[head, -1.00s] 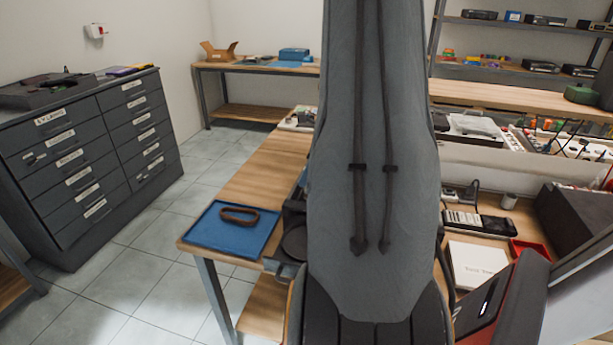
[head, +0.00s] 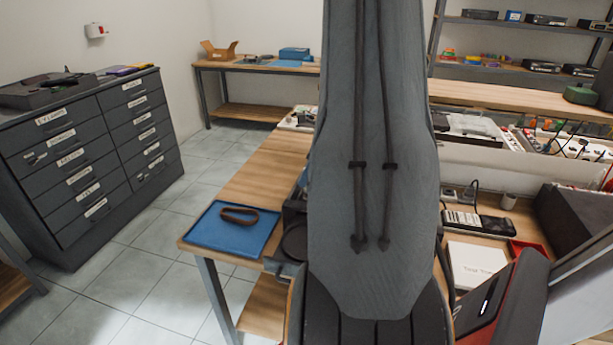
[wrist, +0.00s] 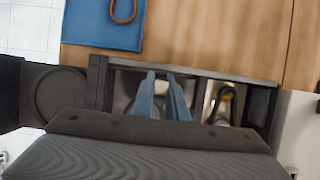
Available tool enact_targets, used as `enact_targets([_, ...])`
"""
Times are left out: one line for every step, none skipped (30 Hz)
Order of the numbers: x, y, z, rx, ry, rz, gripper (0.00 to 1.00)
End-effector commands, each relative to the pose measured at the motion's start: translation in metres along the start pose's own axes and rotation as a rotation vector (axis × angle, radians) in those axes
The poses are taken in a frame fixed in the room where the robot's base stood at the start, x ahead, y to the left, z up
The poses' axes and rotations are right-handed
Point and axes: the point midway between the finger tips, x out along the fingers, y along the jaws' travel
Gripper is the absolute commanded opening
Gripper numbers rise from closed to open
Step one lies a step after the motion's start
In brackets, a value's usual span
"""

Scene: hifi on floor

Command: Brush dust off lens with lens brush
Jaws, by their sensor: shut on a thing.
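My gripper (wrist: 166,84) shows in the wrist view as two blue-grey fingers pointing into a dark compartmented tray (wrist: 195,71). It is shut on a small pale object (wrist: 163,87) between the fingertips, mostly hidden by the fingers. I cannot tell whether this is the lens brush. A rounded grey thing shows partly behind the fingers in the same compartment; I cannot tell whether it is the lens. A yellow and black item (wrist: 226,94) lies in the right compartment. In the head view my arm hides the gripper and most of the tray.
A blue mat (head: 233,236) with a brown loop strap (head: 239,216) lies on the wooden bench (head: 262,170), left of the tray. A dark round dish (wrist: 62,95) adjoins the tray. A white box (head: 476,267) and a red tray (head: 528,254) are at right.

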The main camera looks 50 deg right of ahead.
Motion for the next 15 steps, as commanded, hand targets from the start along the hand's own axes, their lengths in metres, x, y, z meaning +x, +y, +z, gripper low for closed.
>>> enact_targets([0.0001, -0.0001, 0.0001, 0.0, 0.0, 0.0, 0.0])
enact_targets([0.0001, -0.0001, 0.0001, 0.0, 0.0, 0.0, 0.0])
enact_targets([0.0, -0.0001, 0.0001, 0.0, 0.0, 0.0, 0.0])
enact_targets([0.0, -0.0001, 0.0001, 0.0, 0.0, 0.0, 0.0])
enact_targets([0.0, -0.0001, 0.0001, 0.0, 0.0, 0.0, 0.0])
enact_targets([0.0001, -0.0002, 0.0, 0.0, 0.0, 0.0, 0.0])
enact_targets([0.0002, -0.0004, 0.0, 0.0, 0.0, 0.0, 0.0])
enact_targets([0.0003, -0.0007, 0.0, 0.0, 0.0, 0.0, 0.0])
enact_targets([0.0004, -0.0012, -0.0001, 0.0, 0.0, 0.0, 0.0])
enact_targets([0.0006, -0.0018, -0.0002, 0.0, 0.0, 0.0, 0.0])
enact_targets([0.0007, -0.0024, -0.0003, 0.0, 0.0, 0.0, 0.0])
enact_targets([0.001, -0.0034, -0.0004, 0.0, 0.0, 0.0, 0.0])
enact_targets([0.0012, -0.0042, -0.0004, 0.0, 0.0, 0.0, 0.0])
enact_targets([0.0014, -0.005, -0.0005, 0.0, 0.0, -0.001, 0.0])
enact_targets([0.0018, -0.006, -0.0007, 0.0, 0.0, -0.001, 0.0])
